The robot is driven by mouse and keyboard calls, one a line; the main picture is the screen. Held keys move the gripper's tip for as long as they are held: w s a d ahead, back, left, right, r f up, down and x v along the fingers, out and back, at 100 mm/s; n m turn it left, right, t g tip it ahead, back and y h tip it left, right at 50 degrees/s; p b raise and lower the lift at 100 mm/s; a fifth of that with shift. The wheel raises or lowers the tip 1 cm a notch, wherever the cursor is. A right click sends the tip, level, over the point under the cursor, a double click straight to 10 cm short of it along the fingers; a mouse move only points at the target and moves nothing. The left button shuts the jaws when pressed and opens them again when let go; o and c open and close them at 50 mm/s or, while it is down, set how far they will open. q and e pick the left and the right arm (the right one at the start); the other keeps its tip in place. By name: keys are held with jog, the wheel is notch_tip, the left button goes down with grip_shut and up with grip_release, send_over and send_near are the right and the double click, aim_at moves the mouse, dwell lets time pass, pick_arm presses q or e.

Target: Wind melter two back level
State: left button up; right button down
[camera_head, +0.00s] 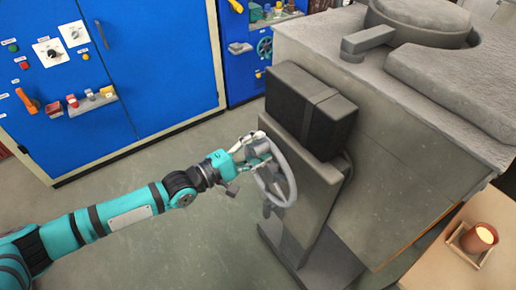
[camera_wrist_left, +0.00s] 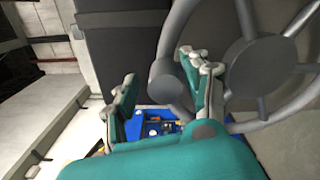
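A grey handwheel (camera_head: 291,178) stands on the side of a grey pedestal (camera_head: 312,196) beside the large grey melter body (camera_head: 395,165). My left gripper (camera_head: 260,150) is at the upper left of the wheel's rim. In the left wrist view the handwheel (camera_wrist_left: 243,65) fills the upper right, with its hub and spokes showing. A grey rounded knob (camera_wrist_left: 166,82) on it lies between or just beyond my left fingers (camera_wrist_left: 160,75). The fingers stand apart, with a gap on the left finger's side. I cannot tell whether the right finger touches the knob. My right gripper is out of view.
A black box (camera_head: 308,110) sits atop the pedestal. Blue cabinets (camera_head: 120,70) with switches and a small shelf stand at the back left; another blue panel (camera_head: 258,45) carries a blue wheel. Grey floor is clear at left.

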pick_arm(q)
jog(key=shift+f, duration=0.2)
jog(key=shift+s+a, duration=0.1)
jog(key=shift+s, duration=0.05)
jog(key=v, duration=1.1)
jog(key=shift+s+a, duration=0.15)
jog(key=shift+a, duration=0.15)
